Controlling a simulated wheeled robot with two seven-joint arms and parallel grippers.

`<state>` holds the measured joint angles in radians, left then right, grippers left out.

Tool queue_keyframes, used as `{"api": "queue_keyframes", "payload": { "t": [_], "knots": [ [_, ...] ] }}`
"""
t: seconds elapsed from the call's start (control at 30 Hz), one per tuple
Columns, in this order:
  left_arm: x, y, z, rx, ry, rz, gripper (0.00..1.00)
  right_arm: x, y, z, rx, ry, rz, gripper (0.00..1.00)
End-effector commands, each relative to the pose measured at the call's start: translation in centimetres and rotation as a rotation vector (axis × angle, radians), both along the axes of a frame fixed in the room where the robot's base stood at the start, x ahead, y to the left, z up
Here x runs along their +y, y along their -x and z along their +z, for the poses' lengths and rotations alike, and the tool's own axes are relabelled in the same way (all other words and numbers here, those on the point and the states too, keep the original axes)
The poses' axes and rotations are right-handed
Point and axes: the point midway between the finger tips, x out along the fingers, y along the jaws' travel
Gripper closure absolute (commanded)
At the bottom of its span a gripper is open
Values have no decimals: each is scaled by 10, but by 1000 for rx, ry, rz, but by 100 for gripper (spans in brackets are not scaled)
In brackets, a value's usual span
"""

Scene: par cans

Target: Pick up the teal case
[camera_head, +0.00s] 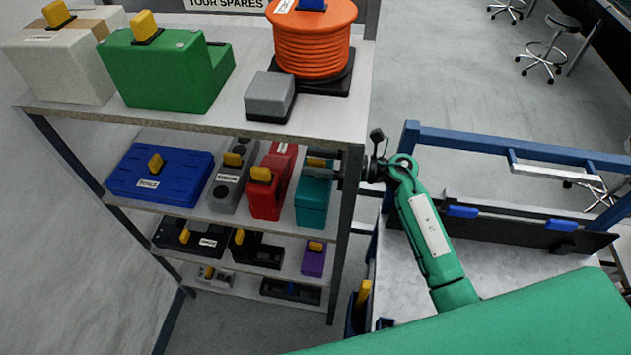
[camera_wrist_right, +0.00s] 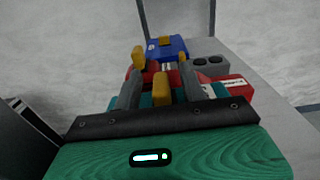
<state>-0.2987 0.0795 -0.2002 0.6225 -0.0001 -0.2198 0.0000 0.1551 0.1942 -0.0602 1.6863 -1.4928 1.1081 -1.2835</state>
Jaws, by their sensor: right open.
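The teal case (camera_head: 312,203) stands on the second shelf of the rack, at its right end. My right gripper (camera_head: 318,168) reaches in from the right at the height of its top, below the top shelf. I cannot tell whether the fingers touch the handle. The case's lower part is hidden in that view. My left gripper is not in view.
A red case (camera_head: 266,198) stands close left of the teal one, then a grey case (camera_head: 226,190) and a blue case (camera_head: 160,180). The top shelf (camera_head: 200,120) overhangs them. The rack's dark front post (camera_head: 347,225) is close on the right.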

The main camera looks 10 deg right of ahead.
Motion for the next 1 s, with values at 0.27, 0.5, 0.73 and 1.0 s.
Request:
{"api": "queue_keyframes", "payload": {
  "t": [0.27,0.5,0.73,1.0],
  "knots": [
    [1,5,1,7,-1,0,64,3,-1,-1,-1,1,-1,58],
    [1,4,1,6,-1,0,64,2,-1,-1,-1,1,-1,100],
    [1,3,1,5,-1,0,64,2,-1,1,-2,0,-1,100],
    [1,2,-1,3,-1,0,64,2,-2,2,-3,0,-1,100]
  ]
}}
